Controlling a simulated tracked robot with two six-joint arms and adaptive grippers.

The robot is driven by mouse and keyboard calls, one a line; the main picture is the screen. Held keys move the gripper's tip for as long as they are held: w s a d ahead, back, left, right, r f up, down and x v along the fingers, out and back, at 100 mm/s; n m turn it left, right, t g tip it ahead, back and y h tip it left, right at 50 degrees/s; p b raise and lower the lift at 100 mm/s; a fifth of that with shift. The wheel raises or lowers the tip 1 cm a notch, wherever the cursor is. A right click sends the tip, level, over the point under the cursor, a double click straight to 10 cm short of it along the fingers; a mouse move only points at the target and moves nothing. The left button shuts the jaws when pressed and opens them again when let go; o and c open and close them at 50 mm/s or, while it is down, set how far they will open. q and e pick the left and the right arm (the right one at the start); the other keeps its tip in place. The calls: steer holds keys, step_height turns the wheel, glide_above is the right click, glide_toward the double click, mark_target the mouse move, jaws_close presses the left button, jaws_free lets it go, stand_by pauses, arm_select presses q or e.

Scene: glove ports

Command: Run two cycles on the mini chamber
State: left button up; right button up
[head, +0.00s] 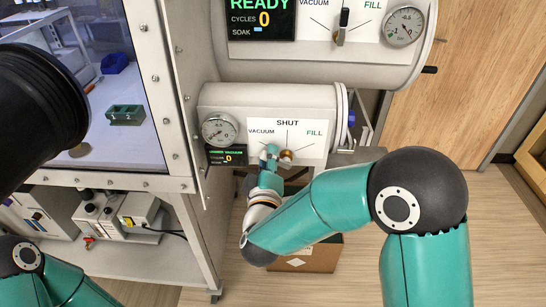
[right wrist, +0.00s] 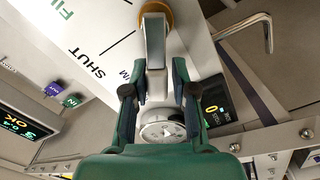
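The mini chamber (head: 316,101) is the smaller white cylinder below the large one. Its front plate (head: 312,143) reads VACUUM, SHUT and FILL. A valve lever (right wrist: 156,52) on a brass hub (head: 286,158) points to the VACUUM side. My right gripper (head: 269,153) is at this lever. In the right wrist view its fingers (right wrist: 158,75) stand on either side of the lever, with narrow gaps showing. The chamber's round gauge (head: 220,130) is left of the plate. A small display (head: 227,156) below it shows green text and 0. My left gripper is out of view.
The large chamber (head: 310,72) above has a READY display (head: 260,18), its own lever (head: 341,28) and gauge (head: 403,26). A cardboard box (head: 308,258) stands on the floor below my right arm.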

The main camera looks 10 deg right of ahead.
steer(key=o, duration=0.3)
steer(key=v, duration=1.2)
